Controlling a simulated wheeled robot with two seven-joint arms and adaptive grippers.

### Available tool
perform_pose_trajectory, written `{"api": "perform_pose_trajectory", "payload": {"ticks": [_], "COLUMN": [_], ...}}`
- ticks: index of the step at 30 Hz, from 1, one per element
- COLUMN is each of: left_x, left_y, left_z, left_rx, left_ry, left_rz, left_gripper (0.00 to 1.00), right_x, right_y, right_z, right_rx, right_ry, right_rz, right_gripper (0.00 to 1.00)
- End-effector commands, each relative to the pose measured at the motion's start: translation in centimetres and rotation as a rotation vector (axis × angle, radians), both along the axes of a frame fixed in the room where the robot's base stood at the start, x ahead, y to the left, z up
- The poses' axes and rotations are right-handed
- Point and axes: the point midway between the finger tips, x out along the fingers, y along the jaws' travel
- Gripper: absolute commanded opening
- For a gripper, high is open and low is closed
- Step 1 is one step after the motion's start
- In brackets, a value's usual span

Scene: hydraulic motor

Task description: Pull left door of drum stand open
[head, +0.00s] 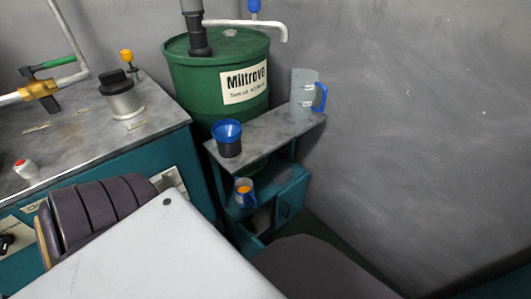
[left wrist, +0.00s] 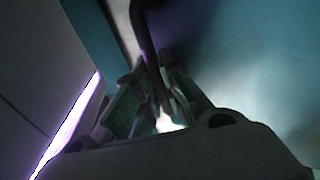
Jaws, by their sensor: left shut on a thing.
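The teal drum stand (head: 290,197) stands below the green drum in the head view. Its right door, with a small dark handle, looks shut. Its left side shows an opening with a dark interior, and a teal panel that looks like the left door (head: 246,242) stands partly swung out. My arm and body hide its lower part. In the left wrist view, my left gripper (left wrist: 160,100) is shut on a dark curved bar (left wrist: 146,32), which looks like a door handle, beside a teal surface (left wrist: 240,60). The picture is dark and blurred there. My right gripper is not in view.
The green drum (head: 215,85) has a pump on top. A clear jug (head: 304,88) and a blue funnel (head: 228,131) stand on the grey shelf (head: 265,128). A workbench (head: 80,140) is at left, a grey wall at right.

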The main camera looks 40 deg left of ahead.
Motion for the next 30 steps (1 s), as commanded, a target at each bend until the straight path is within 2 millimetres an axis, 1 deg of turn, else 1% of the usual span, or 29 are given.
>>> {"api": "perform_pose_trajectory", "payload": {"ticks": [16, 17, 18, 30], "left_x": [-0.31, -0.31, -0.3, -0.3], "left_y": [0.29, 0.29, 0.29, 0.2], "left_z": [-0.04, -0.04, -0.04, 0.03], "left_rx": [-0.001, -0.001, -0.001, 0.0], "left_ry": [0.003, 0.003, 0.003, 0.001], "left_rz": [0.003, 0.003, 0.003, 0.001], "left_gripper": [0.0, 0.13, 0.18, 0.19], "right_x": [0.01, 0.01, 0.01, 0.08], "right_y": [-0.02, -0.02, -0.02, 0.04], "right_z": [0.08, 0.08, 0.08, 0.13], "right_rx": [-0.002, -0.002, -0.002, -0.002], "right_ry": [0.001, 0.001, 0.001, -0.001], "right_rz": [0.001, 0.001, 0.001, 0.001], "right_gripper": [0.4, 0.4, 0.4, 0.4]}}
